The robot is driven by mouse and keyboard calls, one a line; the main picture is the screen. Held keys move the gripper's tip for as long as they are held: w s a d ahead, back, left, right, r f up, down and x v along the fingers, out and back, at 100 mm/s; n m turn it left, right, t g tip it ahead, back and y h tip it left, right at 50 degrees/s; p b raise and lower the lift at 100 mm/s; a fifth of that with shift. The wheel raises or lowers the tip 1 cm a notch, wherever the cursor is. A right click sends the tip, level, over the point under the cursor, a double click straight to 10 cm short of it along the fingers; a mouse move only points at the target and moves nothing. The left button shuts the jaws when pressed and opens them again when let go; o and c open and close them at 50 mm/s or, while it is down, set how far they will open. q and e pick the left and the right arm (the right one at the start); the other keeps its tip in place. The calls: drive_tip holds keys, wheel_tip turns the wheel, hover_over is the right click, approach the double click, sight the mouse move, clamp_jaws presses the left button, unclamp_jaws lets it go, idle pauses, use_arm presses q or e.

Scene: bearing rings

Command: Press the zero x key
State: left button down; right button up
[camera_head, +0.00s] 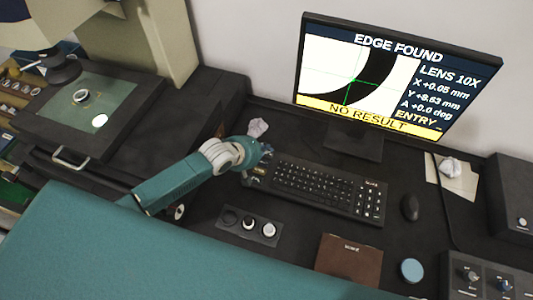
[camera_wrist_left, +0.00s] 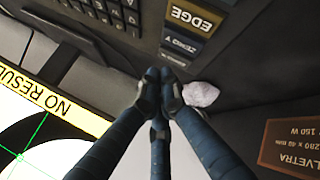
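The keyboard (camera_head: 325,191) lies in front of the monitor, with a short column of wide keys at its left end. In the left wrist view these are a yellow EDGE key (camera_wrist_left: 193,18), a ZERO Y key (camera_wrist_left: 181,43) and a dark key (camera_wrist_left: 174,60) whose label is too small to read surely; it may be zero x. My left gripper (camera_head: 266,151) is at the keyboard's back left corner, its fingers drawn together and empty. In the left wrist view its fingertips (camera_wrist_left: 163,76) are right beside that last key; I cannot tell whether they touch it. My right gripper is not in view.
The monitor (camera_head: 395,80) reads EDGE FOUND, with X, Y and A values and NO RESULT. Crumpled paper (camera_head: 258,127) lies just behind my left gripper.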

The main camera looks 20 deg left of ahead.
use_arm(q)
drive_tip(key=shift+f, duration=0.15)
drive_tip(key=shift+f, duration=0.2)
drive_tip(key=shift+f, duration=0.4)
idle(0.8)
drive_tip(key=shift+r+p, duration=0.75)
drive_tip(key=shift+p, duration=0.05)
